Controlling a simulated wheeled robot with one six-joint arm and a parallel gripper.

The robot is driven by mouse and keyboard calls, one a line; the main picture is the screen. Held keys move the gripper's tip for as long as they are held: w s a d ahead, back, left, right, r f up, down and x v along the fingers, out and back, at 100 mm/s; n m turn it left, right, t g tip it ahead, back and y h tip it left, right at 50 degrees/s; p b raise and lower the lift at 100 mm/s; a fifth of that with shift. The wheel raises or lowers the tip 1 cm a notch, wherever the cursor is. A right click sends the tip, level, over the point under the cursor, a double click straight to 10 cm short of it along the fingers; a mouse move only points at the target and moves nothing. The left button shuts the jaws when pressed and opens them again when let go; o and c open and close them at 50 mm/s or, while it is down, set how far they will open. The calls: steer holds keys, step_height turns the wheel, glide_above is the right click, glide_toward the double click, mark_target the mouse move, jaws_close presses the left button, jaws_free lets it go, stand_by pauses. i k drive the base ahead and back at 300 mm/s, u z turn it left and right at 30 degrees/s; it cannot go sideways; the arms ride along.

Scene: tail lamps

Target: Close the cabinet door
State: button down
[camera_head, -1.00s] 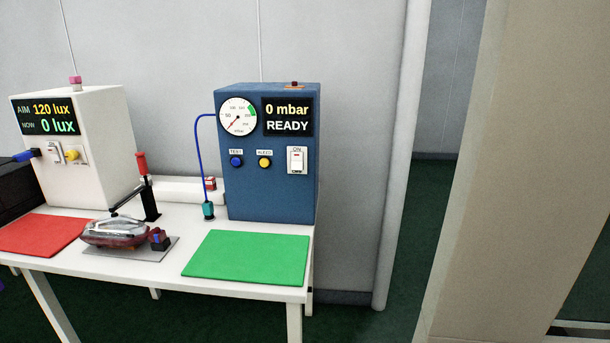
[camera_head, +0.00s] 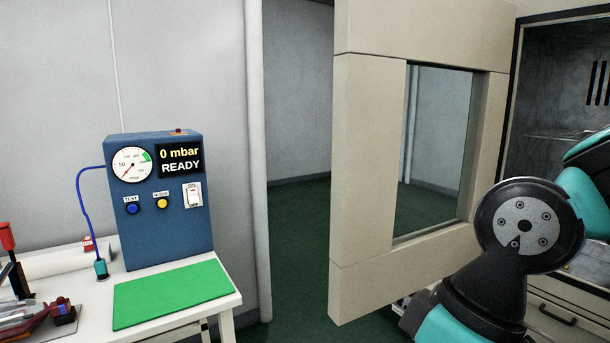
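The cabinet door (camera_head: 370,180) is a beige panel with a glass window (camera_head: 436,150). It stands wide open, swung out to the left of the cabinet (camera_head: 555,80). The cabinet's dark grey interior shows at the right edge, with a slotted vent on its inner wall. My arm, black and teal, is in front of the opening at the lower right and covers part of the door's right side and the cabinet. My gripper is not visible, so I cannot see its fingers or its contact with the door.
A white table (camera_head: 226,300) at the left bears a blue test box (camera_head: 160,225) and a green mat (camera_head: 170,293). A lamp on a fixture is cut off at the left edge. Green floor (camera_head: 295,225) shows between table and door. A drawer with a dark handle (camera_head: 557,315) is below the cabinet.

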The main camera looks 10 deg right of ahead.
mark_target(371, 269)
steer(key=u, duration=0.55)
steer(key=i, duration=1.3)
steer(key=z, duration=0.45)
